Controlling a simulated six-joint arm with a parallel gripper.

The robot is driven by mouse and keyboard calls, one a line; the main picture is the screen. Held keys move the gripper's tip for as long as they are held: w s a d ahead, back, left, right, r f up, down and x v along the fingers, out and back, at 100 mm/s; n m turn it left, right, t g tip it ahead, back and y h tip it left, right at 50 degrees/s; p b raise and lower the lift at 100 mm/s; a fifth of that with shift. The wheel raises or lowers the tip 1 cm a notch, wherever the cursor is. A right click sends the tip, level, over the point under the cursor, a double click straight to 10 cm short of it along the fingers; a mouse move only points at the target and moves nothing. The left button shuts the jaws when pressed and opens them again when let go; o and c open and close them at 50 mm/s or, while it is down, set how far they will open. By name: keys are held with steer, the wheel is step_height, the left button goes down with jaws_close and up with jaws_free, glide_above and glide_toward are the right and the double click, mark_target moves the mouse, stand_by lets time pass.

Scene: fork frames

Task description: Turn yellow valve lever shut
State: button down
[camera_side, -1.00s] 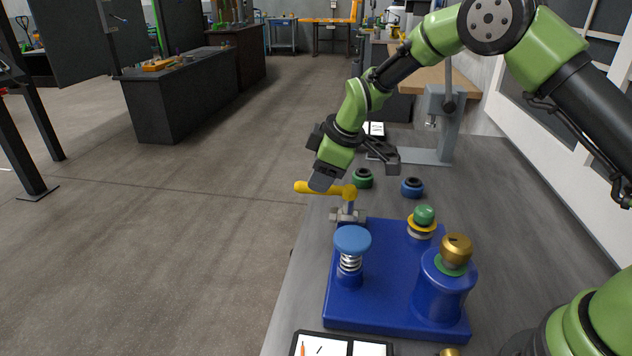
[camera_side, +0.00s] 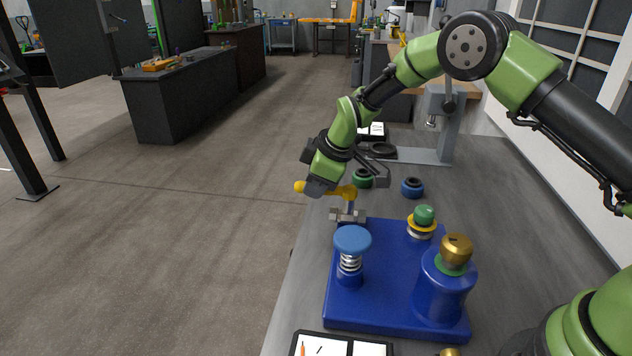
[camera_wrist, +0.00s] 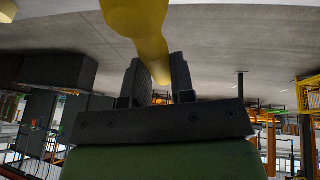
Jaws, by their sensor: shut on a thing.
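The yellow valve lever (camera_side: 341,192) sits on a metal valve body (camera_side: 348,215) at the back left of the blue base. It points left, out past the bench edge, and its rounded tip (camera_side: 299,187) shows beyond my gripper. My gripper (camera_side: 318,189) is shut on the lever near its outer end and hides that stretch of it. In the wrist view, the lever (camera_wrist: 150,45) passes between the two dark fingers of my gripper (camera_wrist: 160,75).
The blue base (camera_side: 375,300) also carries a blue spring knob (camera_side: 352,240), a green button (camera_side: 424,215) and a brass knob (camera_side: 456,250). A green ring (camera_side: 363,179) and a blue ring (camera_side: 412,188) lie behind. A grey press stand (camera_side: 445,125) stands farther back.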

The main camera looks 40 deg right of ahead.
steer(key=shift+d, duration=0.1)
steer(key=d+m+g+h, duration=0.3)
steer(key=d+m+h, duration=0.3)
steer(key=m, duration=1.2)
steer(key=shift+w+d, duration=0.2)
steer(key=shift+d, duration=1.25)
steer(key=c, duration=1)
jaws_free()
steer(key=shift+o, duration=0.2)
steer(key=v, duration=1)
